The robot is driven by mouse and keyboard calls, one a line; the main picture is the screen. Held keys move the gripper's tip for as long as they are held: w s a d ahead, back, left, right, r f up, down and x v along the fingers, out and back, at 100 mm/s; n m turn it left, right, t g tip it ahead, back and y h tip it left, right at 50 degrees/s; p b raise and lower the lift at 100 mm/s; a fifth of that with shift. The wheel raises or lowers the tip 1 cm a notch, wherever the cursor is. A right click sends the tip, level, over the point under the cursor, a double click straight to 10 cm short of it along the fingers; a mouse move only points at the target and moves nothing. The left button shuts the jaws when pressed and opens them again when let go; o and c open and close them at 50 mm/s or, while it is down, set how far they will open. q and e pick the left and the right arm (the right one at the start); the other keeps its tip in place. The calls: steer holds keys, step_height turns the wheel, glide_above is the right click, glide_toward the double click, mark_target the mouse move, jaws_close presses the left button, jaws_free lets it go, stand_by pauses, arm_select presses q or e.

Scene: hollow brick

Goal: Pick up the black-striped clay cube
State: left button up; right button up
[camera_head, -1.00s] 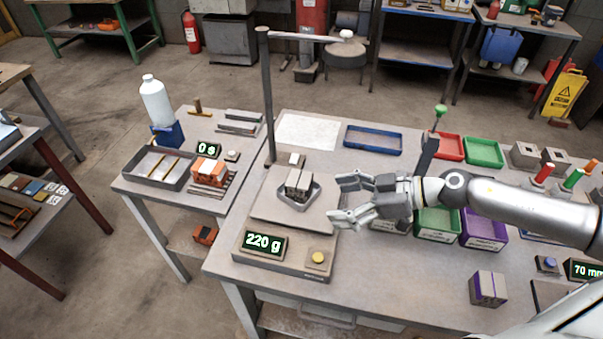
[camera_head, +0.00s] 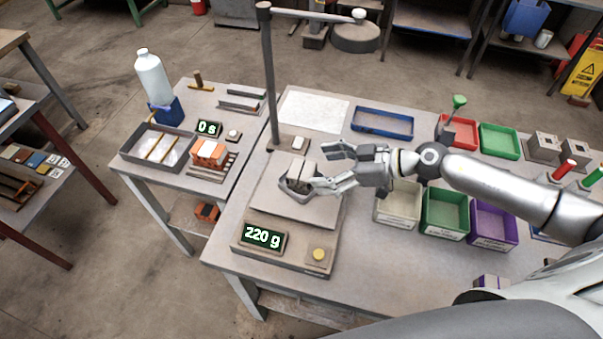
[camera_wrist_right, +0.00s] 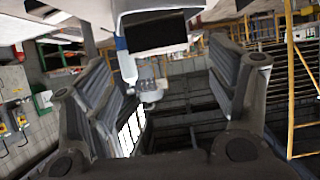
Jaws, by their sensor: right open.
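The grey clay cube with dark stripes (camera_head: 301,171) sits in a small grey tray (camera_head: 292,190) on the scale plate in the head view. My right gripper (camera_head: 324,168) is open, its fingers pointing left, with the tips close to the cube's right side. One finger is behind and one in front, and partly hides the tray. I cannot tell whether a finger touches the cube. In the right wrist view my right gripper (camera_wrist_right: 165,100) shows its fingers spread apart; I cannot make out the cube there. My left gripper is not in view.
The scale display (camera_head: 264,236) reads 220 g. A lamp post (camera_head: 270,80) stands behind the scale. White, green (camera_head: 445,226) and purple bins stand right of it. A blue tray (camera_head: 382,122) lies at the back. A side table at left holds a white bottle (camera_head: 152,76).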

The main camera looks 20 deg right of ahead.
mark_target(303, 170)
steer(key=shift+w+a, duration=0.1)
steer(key=shift+w, duration=0.05)
steer(key=shift+p+x, duration=0.55)
steer(key=shift+x, duration=0.3)
steer(key=x, duration=0.3)
steer(key=shift+p, duration=0.3)
steer(key=shift+a, duration=0.15)
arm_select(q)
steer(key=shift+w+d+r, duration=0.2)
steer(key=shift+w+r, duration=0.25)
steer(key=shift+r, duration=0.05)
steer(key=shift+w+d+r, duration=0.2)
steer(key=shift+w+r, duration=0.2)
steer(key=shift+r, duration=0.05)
arm_select(e)
steer(key=shift+f, duration=0.1)
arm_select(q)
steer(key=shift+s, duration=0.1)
arm_select(e)
steer(key=shift+c, duration=0.3)
steer(key=c, duration=1.3)
